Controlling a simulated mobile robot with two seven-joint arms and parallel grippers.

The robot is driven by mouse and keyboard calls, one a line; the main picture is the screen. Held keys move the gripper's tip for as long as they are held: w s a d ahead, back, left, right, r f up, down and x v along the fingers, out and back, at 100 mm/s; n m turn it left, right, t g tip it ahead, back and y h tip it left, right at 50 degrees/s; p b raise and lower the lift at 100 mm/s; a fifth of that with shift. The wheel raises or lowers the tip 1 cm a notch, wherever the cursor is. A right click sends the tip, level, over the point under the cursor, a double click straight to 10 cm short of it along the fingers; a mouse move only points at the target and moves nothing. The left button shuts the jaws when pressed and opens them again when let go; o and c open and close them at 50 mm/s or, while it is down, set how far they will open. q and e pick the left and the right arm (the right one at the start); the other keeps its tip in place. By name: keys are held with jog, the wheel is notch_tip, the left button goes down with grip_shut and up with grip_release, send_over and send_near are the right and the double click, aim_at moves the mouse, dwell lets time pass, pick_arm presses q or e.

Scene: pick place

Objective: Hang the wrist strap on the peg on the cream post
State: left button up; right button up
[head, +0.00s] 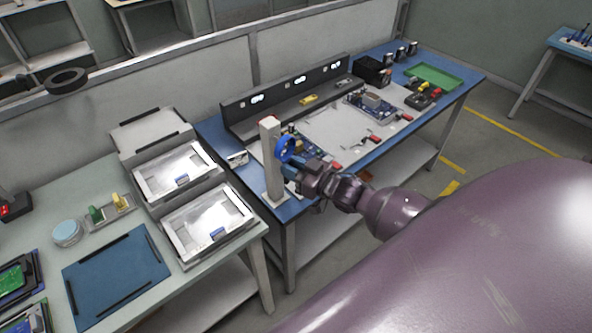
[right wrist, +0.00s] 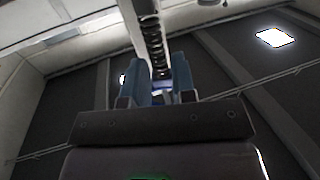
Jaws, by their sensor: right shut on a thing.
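The cream post (head: 271,165) stands upright at the near left corner of the blue workbench, with a reddish top. The blue wrist strap (head: 288,149) is a loop just right of the post's upper part. My right gripper (head: 295,170) is shut on the strap, just below the loop. The peg cannot be made out; whether the loop is around it or only beside it, I cannot tell. In the right wrist view, a black coiled cord (right wrist: 153,35) runs up from between the blue fingers (right wrist: 160,88). My left gripper is not in view.
The blue workbench (head: 215,133) holds circuit boards (head: 370,103), a dark shelf unit (head: 285,98) and a green tray (head: 432,76). Two grey trays (head: 208,222) and a blue mat (head: 117,262) lie on the left table. My right arm covers the lower right.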

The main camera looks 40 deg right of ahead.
jog(key=shift+w+f+b, duration=0.15)
jog(key=shift+w+b, duration=0.3)
jog(key=shift+w, duration=0.2)
jog(key=shift+w+a+f, duration=0.15)
jog(key=shift+w+f, duration=0.25)
jog(key=shift+w, duration=0.1)
jog(key=shift+f, duration=0.1)
jog(key=o, duration=1)
jog(key=b+v, duration=0.1)
jog(key=v, duration=0.9)
jog(key=shift+s+d, duration=0.2)
jog(key=shift+s, duration=0.15)
jog(key=shift+f, duration=0.1)
